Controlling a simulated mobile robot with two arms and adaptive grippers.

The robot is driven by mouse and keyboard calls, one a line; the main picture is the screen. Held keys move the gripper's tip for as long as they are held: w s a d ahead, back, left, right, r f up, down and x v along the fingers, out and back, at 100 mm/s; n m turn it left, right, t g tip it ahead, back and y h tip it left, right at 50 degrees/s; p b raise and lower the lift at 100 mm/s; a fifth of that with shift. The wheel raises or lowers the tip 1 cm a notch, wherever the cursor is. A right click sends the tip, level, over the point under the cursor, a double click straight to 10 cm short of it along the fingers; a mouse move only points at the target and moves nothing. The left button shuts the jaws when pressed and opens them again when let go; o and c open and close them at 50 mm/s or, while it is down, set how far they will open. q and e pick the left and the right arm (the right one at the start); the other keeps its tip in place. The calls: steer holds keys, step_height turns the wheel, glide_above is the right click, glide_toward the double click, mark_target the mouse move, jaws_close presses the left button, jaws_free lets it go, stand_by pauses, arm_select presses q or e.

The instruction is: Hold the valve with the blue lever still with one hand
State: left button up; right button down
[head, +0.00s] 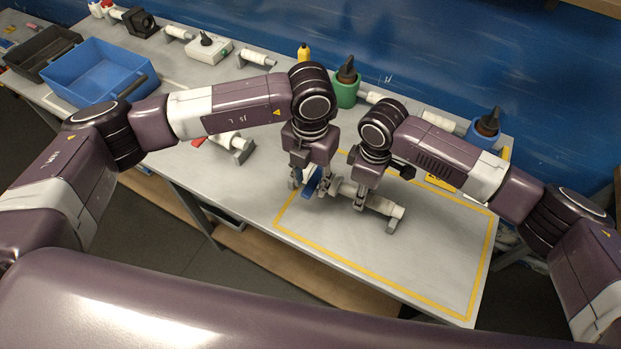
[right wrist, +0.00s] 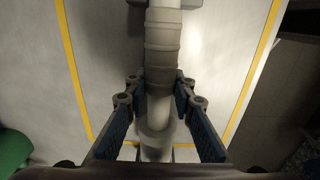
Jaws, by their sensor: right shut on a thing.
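The valve with the blue lever (head: 384,202) lies on the table inside the yellow outline. Its blue lever (head: 312,186) shows at its left end, partly hidden by my left gripper. My right gripper (head: 360,204) is shut on the pale valve body. In the right wrist view, the fingers (right wrist: 160,100) stand on either side of the round valve body (right wrist: 163,50). My left gripper (head: 303,187) is low beside the blue lever; I cannot tell whether it touches it or how far its fingers are apart.
A second pipe piece with a red part (head: 198,141) lies left of the outline, partly behind my left arm. A green container (head: 345,92) and a blue one (head: 483,131) hold dark bottles at the back. A blue crate (head: 100,72) stands far left. The outline's front right is clear.

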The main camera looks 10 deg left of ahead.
arm_select(q)
jaws_close()
steer(key=shift+a, duration=0.1)
stand_by(0.3)
steer(key=shift+w+a+m, duration=0.7)
steer(key=shift+w+m, duration=0.65)
steer(key=shift+m, duration=1.6)
steer(key=shift+w+a+m, duration=0.65)
steer(key=shift+w+m, duration=0.65)
steer(key=shift+m, duration=1.7)
steer(key=shift+w+a+m, duration=0.7)
steer(key=shift+w+m, duration=0.65)
steer(key=shift+m, duration=1.6)
